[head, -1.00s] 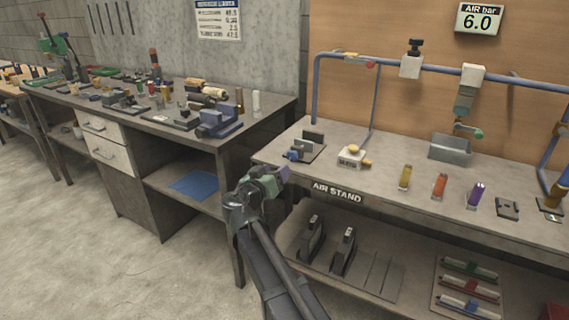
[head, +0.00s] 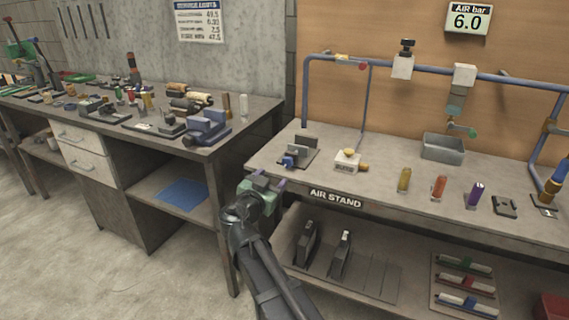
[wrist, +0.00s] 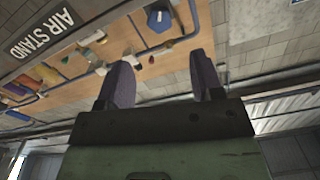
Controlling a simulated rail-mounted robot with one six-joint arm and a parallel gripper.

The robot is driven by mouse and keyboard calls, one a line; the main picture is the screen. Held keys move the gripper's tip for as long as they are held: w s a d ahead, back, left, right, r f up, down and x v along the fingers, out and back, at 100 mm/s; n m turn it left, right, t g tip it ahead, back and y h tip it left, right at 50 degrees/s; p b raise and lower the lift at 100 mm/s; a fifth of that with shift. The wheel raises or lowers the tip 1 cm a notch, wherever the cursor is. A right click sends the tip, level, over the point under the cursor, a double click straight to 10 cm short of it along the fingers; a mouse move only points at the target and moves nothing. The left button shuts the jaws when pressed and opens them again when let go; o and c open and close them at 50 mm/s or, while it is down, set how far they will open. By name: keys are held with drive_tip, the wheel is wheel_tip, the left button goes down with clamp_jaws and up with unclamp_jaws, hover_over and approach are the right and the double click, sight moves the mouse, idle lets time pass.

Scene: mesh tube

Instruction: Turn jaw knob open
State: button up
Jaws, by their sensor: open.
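A small grey jaw fixture (head: 300,149) with a blue knob (head: 289,161) at its front left sits on the left end of the air stand bench in the head view. I take this blue knob for the jaw knob; its turn position is too small to read. My gripper (head: 262,182) is green with purple fingers. It is open and empty, left of the AIR STAND label and in front of the bench's left front corner, apart from the knob.
The bench front edge (head: 337,199) lies close to my gripper. A blue vise (head: 206,128) sits on the left workbench. The floor (head: 70,265) is clear at lower left.

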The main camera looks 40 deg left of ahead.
sight(286, 163)
drive_tip(key=x, duration=1)
drive_tip(key=c, duration=0.9)
